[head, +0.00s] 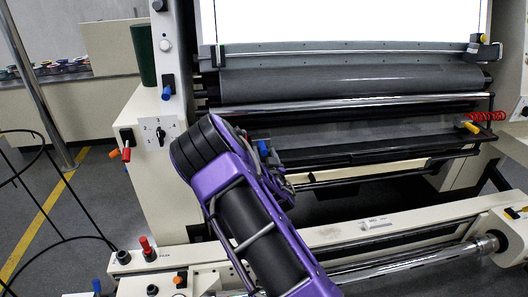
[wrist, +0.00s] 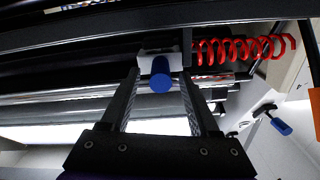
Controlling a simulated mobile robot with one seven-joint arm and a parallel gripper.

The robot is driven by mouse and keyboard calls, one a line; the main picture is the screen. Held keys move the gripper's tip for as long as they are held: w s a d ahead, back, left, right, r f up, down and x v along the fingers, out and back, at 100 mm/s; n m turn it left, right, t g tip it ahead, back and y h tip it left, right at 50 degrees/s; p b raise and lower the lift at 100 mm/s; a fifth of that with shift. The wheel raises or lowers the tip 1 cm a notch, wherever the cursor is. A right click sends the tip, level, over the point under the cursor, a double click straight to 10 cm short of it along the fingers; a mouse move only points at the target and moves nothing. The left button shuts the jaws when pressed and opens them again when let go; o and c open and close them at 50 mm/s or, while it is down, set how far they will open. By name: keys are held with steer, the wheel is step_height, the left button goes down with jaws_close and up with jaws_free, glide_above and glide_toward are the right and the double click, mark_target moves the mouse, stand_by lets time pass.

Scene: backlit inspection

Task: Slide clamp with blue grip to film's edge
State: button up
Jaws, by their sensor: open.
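The clamp's blue grip (wrist: 161,76) shows in the wrist view as a round-ended cylinder below a pale block (wrist: 155,55) on a dark rail. My gripper (wrist: 160,88) is open, with its two fingers on either side of the blue grip. Whether either finger touches it I cannot tell. In the head view a blue piece (head: 264,147) shows just beside the end of my purple arm, which hides most of the gripper and clamp.
Shiny rollers (head: 350,105) cross the machine. A front beam (head: 375,225) lies low ahead.

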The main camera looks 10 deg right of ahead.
steer(key=shift+w, duration=0.5)
jaws_close()
steer(key=shift+a, duration=0.1)
stand_by(1.1)
